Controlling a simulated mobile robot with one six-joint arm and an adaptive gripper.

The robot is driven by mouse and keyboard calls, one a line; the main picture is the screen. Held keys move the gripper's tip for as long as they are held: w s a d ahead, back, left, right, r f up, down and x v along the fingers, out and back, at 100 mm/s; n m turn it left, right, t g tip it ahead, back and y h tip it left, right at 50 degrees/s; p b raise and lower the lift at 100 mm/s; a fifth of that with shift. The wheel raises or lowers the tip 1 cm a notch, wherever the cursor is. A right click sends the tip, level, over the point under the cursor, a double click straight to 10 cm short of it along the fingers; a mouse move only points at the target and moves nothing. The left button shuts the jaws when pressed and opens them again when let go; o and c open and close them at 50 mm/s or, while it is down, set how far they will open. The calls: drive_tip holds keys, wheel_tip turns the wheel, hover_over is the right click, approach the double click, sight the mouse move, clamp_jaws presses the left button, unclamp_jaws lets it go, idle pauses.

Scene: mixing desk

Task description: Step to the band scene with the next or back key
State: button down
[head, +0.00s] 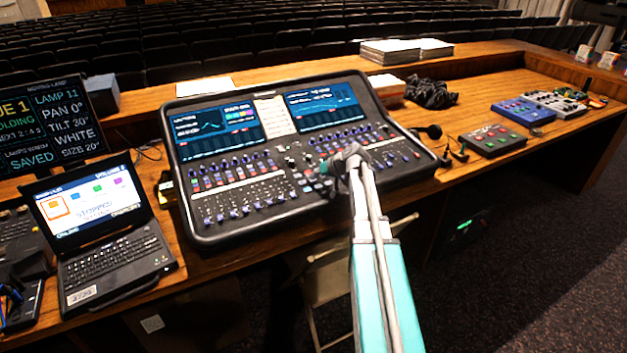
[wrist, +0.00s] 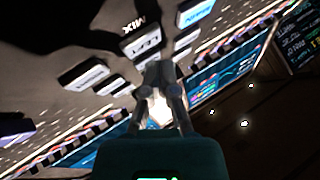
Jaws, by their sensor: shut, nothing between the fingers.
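The mixing desk (head: 345,215) stands on the wooden counter with two lit screens along its back. Its left screen (head: 218,130) has a curve and a small panel of coloured blocks; the scene name there is too small to read. My gripper (head: 327,167) is over the middle of the desk, in front of that column. In the wrist view my gripper (wrist: 160,72) is shut and empty, its fingertips close to several pale keys (wrist: 143,46). I cannot tell whether the fingertips touch a key.
An open laptop (head: 105,235) stands left of the desk, with a dark cue display (head: 60,125) behind it. Pedal boxes (head: 493,139), a dark cable bundle (head: 430,93) and paper stacks (head: 390,51) lie to the right and behind. A gooseneck stands at the desk's right edge.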

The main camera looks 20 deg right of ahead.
drive_tip(key=shift+s+r+p, duration=0.1)
drive_tip(key=shift+r+p, duration=0.65)
drive_tip(key=shift+p, duration=0.05)
drive_tip(key=shift+s+r+p, duration=0.15)
drive_tip(key=shift+r+p, duration=1.1)
drive_tip(key=shift+s+r+p, duration=0.1)
drive_tip(key=shift+r+p, duration=1.15)
idle(1.6)
drive_tip(key=shift+s+r+p, duration=0.2)
drive_tip(key=shift+r+p, duration=1.65)
drive_tip(key=shift+f, duration=0.1)
drive_tip(key=f+b, duration=0.5)
drive_tip(key=b, duration=0.1)
drive_tip(key=w+f+b, duration=0.1)
drive_tip(key=f+b, duration=0.1)
drive_tip(key=f, duration=0.1)
drive_tip(key=shift+f+b, duration=0.3)
drive_tip(key=shift+b, duration=0.1)
